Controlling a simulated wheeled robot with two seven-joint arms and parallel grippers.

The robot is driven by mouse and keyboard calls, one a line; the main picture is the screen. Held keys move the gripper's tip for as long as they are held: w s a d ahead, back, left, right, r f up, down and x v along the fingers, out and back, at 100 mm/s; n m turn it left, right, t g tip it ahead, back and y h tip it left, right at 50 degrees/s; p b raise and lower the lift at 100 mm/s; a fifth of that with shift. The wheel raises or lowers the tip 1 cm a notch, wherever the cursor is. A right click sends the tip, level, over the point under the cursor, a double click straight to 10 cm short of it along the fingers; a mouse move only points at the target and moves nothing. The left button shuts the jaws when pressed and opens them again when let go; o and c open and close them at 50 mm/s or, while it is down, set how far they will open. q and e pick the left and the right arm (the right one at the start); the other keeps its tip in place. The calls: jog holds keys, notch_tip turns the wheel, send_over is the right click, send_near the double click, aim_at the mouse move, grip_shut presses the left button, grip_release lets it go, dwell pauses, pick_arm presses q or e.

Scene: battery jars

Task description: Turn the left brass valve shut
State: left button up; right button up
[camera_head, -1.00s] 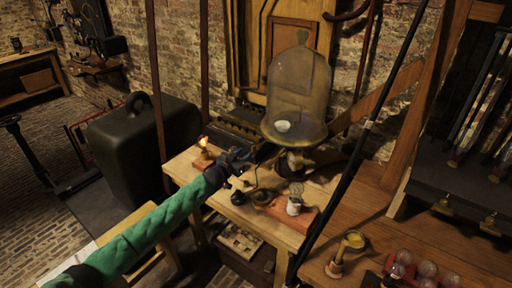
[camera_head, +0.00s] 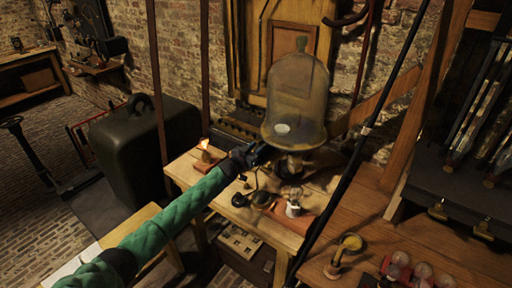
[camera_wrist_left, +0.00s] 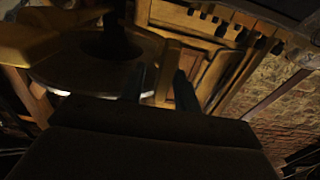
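A glass bell jar (camera_head: 296,95) stands on a dark round base at the back of the wooden workbench. My left gripper (camera_head: 264,153), at the end of my green-sleeved arm, is at the left of the jar's base. In the left wrist view its two dark fingers (camera_wrist_left: 160,88) stand apart, with no object visible between them. A dark round plate (camera_wrist_left: 85,75) lies beyond them to the left. I cannot clearly make out the left brass valve; the area by the jar's base is dark and partly hidden by my gripper. My right gripper is not in view.
A small flame burner (camera_head: 204,146) is on the bench, left of my gripper. Small instruments (camera_head: 262,198) and a white-topped jar (camera_head: 293,208) stand in front. A dark diagonal rod (camera_head: 348,160) crosses at the right. A brass fitting (camera_head: 345,246) and red-based bulbs (camera_head: 400,262) are front right.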

pick_arm(q)
jog(key=shift+d, duration=0.1)
grip_shut()
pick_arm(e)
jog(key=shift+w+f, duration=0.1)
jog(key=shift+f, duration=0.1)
pick_arm(q)
jog(key=shift+f+m+b, duration=0.1)
jog(key=shift+m+b, duration=0.3)
jog(key=m+b, duration=0.1)
jog(key=m, duration=0.1)
jog(key=m+b, duration=0.1)
jog(key=m, duration=0.1)
jog(key=d+m+b, duration=0.1)
jog(key=m, duration=0.1)
jog(key=shift+s+f+b, duration=0.15)
jog(key=shift+s+b, duration=0.15)
jog(key=shift+s, duration=0.1)
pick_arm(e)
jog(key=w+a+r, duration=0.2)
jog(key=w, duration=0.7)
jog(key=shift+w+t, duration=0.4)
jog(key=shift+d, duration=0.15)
